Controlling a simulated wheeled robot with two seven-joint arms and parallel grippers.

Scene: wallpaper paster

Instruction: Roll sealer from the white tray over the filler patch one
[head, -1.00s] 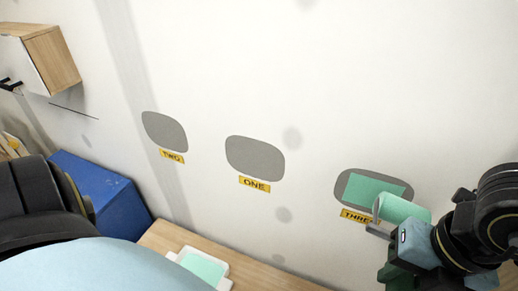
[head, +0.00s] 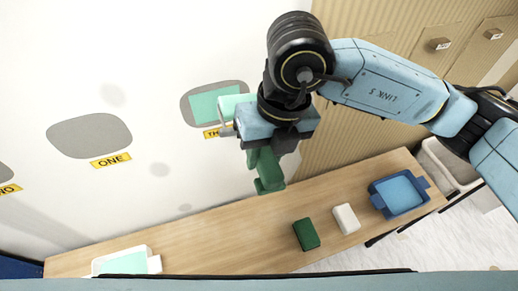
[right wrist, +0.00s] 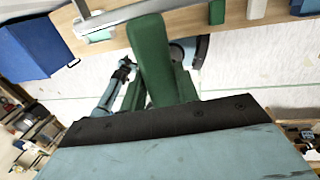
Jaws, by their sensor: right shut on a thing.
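Filler patch one (head: 88,136) is a bare grey rounded patch on the white wall above its yellow ONE label (head: 110,160). Filler patch three (head: 187,106) carries a teal sealer rectangle (head: 205,104). My right gripper (head: 266,146) is shut on the green handle (head: 268,174) of a paint roller, right of patch three. Its teal roller sleeve (head: 232,106) overlaps that patch's right side in the picture; contact is unclear. The green handle also shows in the right wrist view (right wrist: 150,55). The white tray (head: 155,265) with teal sealer is at the table's left.
The wooden table (head: 225,245) runs along the wall. A green block (head: 306,234), a white block (head: 346,218) and a blue tray (head: 425,183) stand on its right part. The TWO label (head: 8,189) is at the left edge. The table's middle is clear.

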